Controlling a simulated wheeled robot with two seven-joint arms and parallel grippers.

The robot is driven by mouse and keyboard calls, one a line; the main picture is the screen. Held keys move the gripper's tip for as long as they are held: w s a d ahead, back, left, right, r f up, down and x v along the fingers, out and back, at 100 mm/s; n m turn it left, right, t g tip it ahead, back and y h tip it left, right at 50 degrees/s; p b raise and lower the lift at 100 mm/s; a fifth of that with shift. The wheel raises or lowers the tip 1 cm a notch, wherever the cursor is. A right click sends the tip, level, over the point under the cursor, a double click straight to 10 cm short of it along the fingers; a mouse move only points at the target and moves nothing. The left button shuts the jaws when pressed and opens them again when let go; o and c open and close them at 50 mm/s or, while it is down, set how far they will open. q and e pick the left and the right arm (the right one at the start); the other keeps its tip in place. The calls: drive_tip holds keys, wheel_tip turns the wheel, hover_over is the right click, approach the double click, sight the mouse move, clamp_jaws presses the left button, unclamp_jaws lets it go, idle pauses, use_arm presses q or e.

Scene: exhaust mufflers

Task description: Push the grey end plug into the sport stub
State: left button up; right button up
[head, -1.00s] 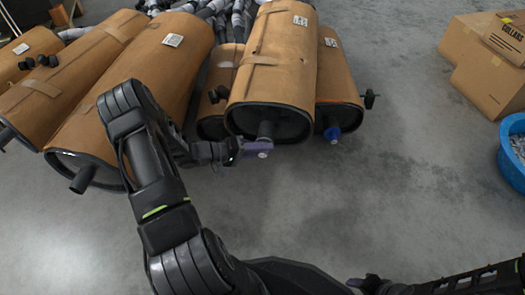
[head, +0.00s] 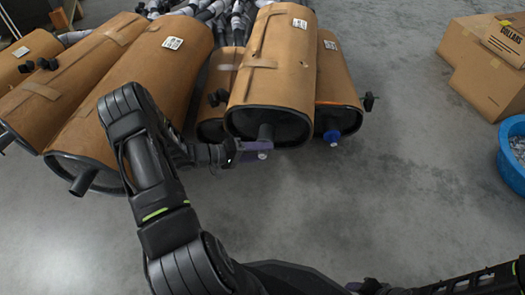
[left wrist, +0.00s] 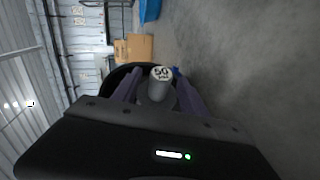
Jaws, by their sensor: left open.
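A brown wrapped muffler (head: 272,62) lies in the front middle, its dark end cap facing me. Its sport stub (head: 266,131) juts from that end. The grey end plug (head: 262,155) shows as a small pale end at the stub's tip; in the left wrist view it is a grey cylinder (left wrist: 157,90) with a face marked "50". How deep it sits in the stub is hidden. My left gripper (head: 257,149) is open there, its purple fingers on either side of the plug in the wrist view (left wrist: 158,77). My right gripper (head: 364,286) is partly cut off at the bottom edge.
A muffler (head: 338,80) just right has a blue plug (head: 333,136) at its end. More mufflers (head: 145,80) lie to the left. Cardboard boxes (head: 482,75) and a blue tub (head: 511,165) stand at right. The floor (head: 410,170) between is clear.

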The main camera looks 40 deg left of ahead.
use_arm(q)
drive_tip(key=p+v, duration=0.2)
drive_tip(key=v, duration=0.5)
idle(0.5)
